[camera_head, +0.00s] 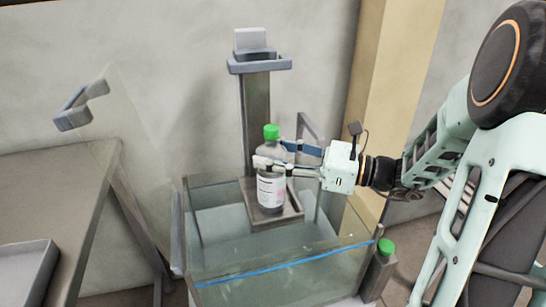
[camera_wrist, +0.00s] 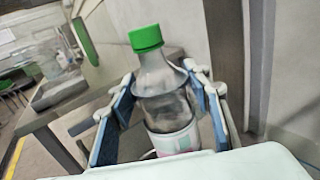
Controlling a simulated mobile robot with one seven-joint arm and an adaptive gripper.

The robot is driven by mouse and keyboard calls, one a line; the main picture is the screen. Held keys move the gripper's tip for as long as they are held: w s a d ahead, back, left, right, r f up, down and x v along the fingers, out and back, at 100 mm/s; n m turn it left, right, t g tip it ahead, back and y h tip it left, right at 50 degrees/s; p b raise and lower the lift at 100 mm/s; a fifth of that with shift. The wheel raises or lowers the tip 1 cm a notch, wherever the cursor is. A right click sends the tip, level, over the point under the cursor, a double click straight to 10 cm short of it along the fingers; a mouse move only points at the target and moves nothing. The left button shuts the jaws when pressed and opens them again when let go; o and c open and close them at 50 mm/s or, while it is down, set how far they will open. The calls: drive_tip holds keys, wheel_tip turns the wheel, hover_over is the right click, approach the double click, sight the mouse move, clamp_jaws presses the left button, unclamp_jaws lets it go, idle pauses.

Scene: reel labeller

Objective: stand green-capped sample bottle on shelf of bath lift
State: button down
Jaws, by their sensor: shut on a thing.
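The green-capped sample bottle (camera_head: 271,180) is upright in the head view, with a white label on its lower part. It also fills the middle of the wrist view (camera_wrist: 163,90). My gripper (camera_head: 272,162) is shut on the bottle around its upper body, with a finger on each side. The bath lift's shelf (camera_head: 289,214) is a small brown-grey plate at the foot of the lift's column (camera_head: 256,120), within the glass bath. The bottle's base is over the shelf and looks at or very near its surface; I cannot tell whether they touch.
The glass bath's walls (camera_head: 300,253) surround the shelf, with a blue line along the front. A metal frame (camera_head: 309,130) stands behind my gripper. A green knob or cap (camera_head: 386,246) is at the bath's right corner. A bench (camera_head: 60,185) with a tray (camera_head: 25,270) stands left.

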drive_tip(key=shift+f, duration=0.1)
drive_tip(key=c, duration=1)
unclamp_jaws()
drive_tip(key=shift+c, duration=0.2)
drive_tip(key=shift+d+r, duration=0.2)
drive_tip(key=shift+d, duration=0.05)
drive_tip(key=p+v, duration=0.2)
drive_tip(key=v, duration=0.9)
drive_tip(key=shift+s+d, duration=0.2)
drive_tip(key=shift+d, duration=0.05)
drive_tip(key=shift+a+f, duration=0.1)
drive_tip(key=shift+f, duration=0.05)
